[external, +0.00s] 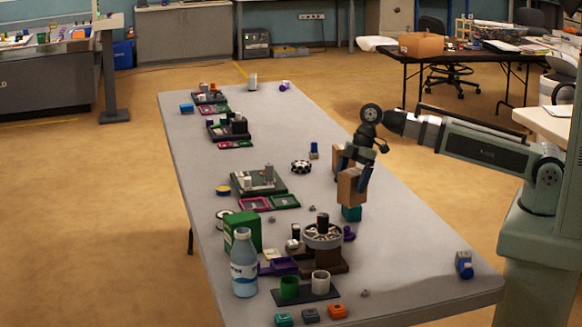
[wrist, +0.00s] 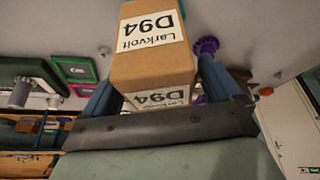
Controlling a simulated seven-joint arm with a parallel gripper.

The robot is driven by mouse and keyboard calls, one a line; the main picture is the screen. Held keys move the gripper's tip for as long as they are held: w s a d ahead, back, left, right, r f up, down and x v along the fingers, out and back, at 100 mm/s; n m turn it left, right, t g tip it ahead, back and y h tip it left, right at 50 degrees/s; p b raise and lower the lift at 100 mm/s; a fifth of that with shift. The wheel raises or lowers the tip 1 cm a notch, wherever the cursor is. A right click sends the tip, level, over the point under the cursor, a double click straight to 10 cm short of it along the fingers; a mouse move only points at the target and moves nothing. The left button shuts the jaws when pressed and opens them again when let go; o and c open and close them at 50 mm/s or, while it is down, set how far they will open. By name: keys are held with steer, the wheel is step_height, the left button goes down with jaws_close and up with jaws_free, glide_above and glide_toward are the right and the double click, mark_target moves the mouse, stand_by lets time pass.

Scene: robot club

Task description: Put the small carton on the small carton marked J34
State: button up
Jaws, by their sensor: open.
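A small brown carton (wrist: 155,62) fills the middle of the wrist view, with white labels reading "Larkvolt D94". My gripper (external: 354,172) is open, with one finger on either side of this carton in the wrist view; I cannot tell whether they touch it. In the external view a brown carton (external: 350,188) is at my fingers, above a teal block (external: 351,213). Another brown carton-like piece (external: 337,155) shows just behind and left of my fingers, partly hidden. No J34 mark is readable in either view.
A round grey and brown stand (external: 323,240), a green box (external: 243,230) and a water bottle (external: 244,265) stand in the near half of the table. A black wheel (external: 301,167) and a dark tray (external: 258,182) lie left of my gripper. The table's right side is mostly clear.

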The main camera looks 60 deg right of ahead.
steer(key=v, duration=1.2)
